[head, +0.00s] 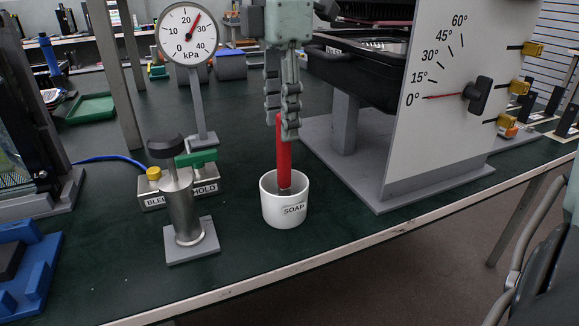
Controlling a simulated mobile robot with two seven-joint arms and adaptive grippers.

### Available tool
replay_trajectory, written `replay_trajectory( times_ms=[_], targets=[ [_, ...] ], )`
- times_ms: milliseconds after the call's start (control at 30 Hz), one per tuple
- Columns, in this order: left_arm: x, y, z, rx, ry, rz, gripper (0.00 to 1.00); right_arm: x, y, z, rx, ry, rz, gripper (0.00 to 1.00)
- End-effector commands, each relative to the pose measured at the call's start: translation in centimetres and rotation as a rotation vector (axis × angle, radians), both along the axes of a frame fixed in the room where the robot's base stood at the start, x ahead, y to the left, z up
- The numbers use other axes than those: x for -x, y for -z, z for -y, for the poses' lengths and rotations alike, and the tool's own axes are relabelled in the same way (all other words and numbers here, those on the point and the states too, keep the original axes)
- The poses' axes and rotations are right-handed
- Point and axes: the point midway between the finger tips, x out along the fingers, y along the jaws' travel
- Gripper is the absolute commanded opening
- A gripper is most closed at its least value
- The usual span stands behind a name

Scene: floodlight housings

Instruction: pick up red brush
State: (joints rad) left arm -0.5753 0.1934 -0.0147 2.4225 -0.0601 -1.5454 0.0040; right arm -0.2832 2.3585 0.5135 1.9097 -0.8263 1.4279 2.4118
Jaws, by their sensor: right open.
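The red brush (284,160) stands upright with its lower end inside a white cup (271,208) labelled SOAP, on the dark green bench. My right gripper (281,126) comes down from above, fingers pointing down. It is open, with its fingertips around the top of the red handle. One finger partly covers the handle's upper end, and I cannot tell whether either touches it. The brush's lower end is hidden by the cup wall. My left gripper is not in view.
Left of the cup stand a metal hand pump (184,212), a bleed/hold block (153,194) and a kPa gauge (188,34). A white angle-scale panel (455,90) stands close on the right. The bench's front edge (330,260) runs below the cup.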

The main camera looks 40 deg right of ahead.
Motion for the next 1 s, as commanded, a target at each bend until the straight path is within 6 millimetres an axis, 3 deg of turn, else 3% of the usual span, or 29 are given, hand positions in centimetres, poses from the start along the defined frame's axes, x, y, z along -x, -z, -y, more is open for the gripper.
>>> replay_trajectory(
  times_ms=[600, 867, 1000],
  targets=[
    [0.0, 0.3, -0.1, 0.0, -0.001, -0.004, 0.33, 0.8, 7.4, -0.2, -0.002, 0.001, -0.001, 0.41],
    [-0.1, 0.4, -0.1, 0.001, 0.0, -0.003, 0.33, 0.8, 7.6, -0.2, -0.001, 0.002, 0.001, 0.41],
    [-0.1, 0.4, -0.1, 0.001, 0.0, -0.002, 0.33, 0.8, 7.6, -0.2, -0.001, 0.002, 0.0, 0.25]
  ],
)
